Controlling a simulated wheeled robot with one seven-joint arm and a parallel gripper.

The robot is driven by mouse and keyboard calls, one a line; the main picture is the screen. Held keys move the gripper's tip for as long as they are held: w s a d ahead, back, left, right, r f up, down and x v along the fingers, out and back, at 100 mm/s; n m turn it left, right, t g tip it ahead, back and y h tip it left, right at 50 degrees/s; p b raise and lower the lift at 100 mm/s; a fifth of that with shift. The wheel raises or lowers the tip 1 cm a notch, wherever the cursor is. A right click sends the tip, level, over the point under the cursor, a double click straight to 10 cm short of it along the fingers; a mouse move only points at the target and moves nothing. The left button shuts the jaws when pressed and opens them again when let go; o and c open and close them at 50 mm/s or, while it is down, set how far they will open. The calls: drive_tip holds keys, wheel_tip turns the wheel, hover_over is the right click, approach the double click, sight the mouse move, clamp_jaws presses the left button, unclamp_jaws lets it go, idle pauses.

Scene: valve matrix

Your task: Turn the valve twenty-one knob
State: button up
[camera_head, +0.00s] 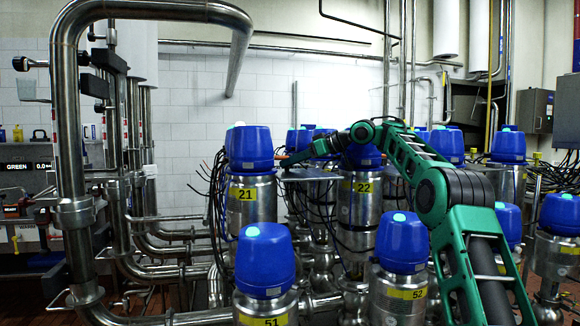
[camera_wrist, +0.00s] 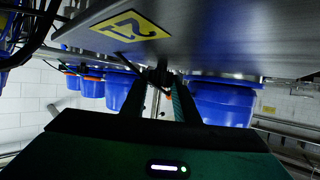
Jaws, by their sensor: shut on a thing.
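Valve twenty-one is a steel cylinder (camera_head: 252,200) with a yellow 21 label (camera_head: 246,194) and a blue cap (camera_head: 250,148), left of centre in the head view. In the wrist view its steel body spans the top, with the yellow label (camera_wrist: 131,26) upside down. My gripper (camera_wrist: 160,84) is close under that steel surface, its two dark fingers shut on a small dark knob at the valve. The knob is mostly hidden between the fingertips, so its turn angle cannot be told.
Valve 22 (camera_head: 363,188) stands right of valve twenty-one. Valves 51 (camera_head: 263,262) and 52 (camera_head: 402,243) stand in front. Loose black cables (camera_head: 215,185) hang left of valve twenty-one, and a thick steel pipe (camera_head: 68,120) rises at the left. More blue caps (camera_wrist: 222,101) crowd the wrist view.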

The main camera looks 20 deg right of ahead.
drive_tip(key=shift+w+d+r, duration=0.15)
drive_tip(key=shift+d+r, duration=0.05)
drive_tip(key=shift+d, duration=0.05)
drive_tip(key=o, duration=1.1)
drive_tip(key=shift+c, duration=0.2)
drive_tip(key=shift+f, duration=0.1)
drive_tip(key=shift+a, duration=0.15)
drive_tip(key=shift+a+m+t+h, duration=0.1)
drive_tip(key=shift+m+t+h, duration=0.2)
